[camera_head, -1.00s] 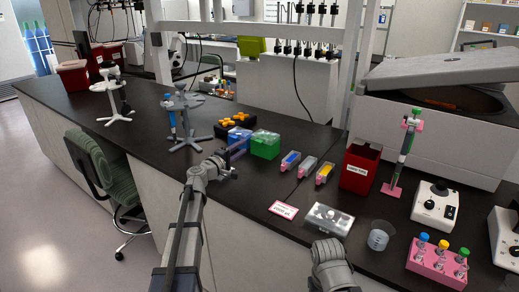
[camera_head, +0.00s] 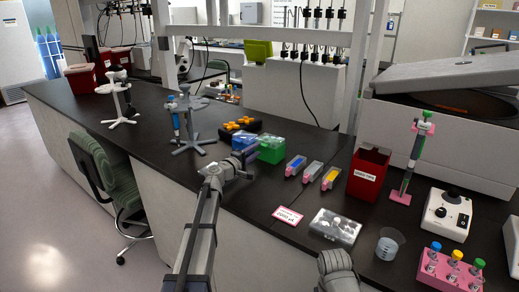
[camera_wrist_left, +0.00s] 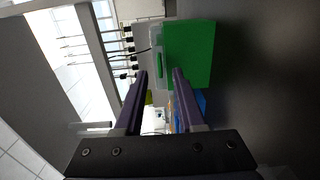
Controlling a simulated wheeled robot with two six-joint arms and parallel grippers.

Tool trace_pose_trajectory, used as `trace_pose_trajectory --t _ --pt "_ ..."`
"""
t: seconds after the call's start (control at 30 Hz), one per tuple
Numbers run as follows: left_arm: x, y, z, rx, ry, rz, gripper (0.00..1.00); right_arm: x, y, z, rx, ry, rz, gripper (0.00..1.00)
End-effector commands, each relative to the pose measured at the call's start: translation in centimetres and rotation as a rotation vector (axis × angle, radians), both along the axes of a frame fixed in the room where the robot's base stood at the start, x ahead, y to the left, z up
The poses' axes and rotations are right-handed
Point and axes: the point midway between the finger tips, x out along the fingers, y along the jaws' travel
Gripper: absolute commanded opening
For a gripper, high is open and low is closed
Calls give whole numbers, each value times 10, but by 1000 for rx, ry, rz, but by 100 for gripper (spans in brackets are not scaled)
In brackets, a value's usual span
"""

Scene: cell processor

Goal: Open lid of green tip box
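The green tip box (camera_head: 272,152) stands on the black bench, its clear lid down on top. In the left wrist view the green box (camera_wrist_left: 190,52) shows sideways beyond the fingertips, with its clear lid (camera_wrist_left: 157,40) along its left side. My left gripper (camera_head: 251,156) is right beside the box's left end in the head view. In the left wrist view its two purple fingers (camera_wrist_left: 161,78) are apart with nothing between them. I cannot tell whether a finger touches the box. Only a grey part of my right arm shows at the bottom; its gripper is out of view.
A blue tip box (camera_head: 244,140) stands behind my left gripper, next to the green one. An orange-topped rack (camera_head: 240,124) is farther back. Several cartridges (camera_head: 313,171) and a red bin (camera_head: 368,173) stand to the right. A pipette stand (camera_head: 186,118) is to the left.

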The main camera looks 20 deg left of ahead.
Motion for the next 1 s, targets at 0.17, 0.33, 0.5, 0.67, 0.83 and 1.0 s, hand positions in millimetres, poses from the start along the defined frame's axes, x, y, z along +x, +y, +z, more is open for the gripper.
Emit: trace_pose_trajectory --t 0.17,0.33,0.5,0.67,0.83,1.0 --pt "25 -8 0 0 0 -1 39 0 0 0 0 0 0 50" --pt "28 -10 0 0 0 0 39 0 0 0 0 0 0 50" --pt "28 -10 0 0 0 0 35 0 0 0 0 0 0 50" --pt "28 -10 0 0 0 0 17 0 0 0 0 0 0 50" --pt "28 -10 0 0 0 0 0 0 0 0 0 0 0 50" --pt "28 -10 0 0 0 0 0 0 0 0 0 0 0 50"
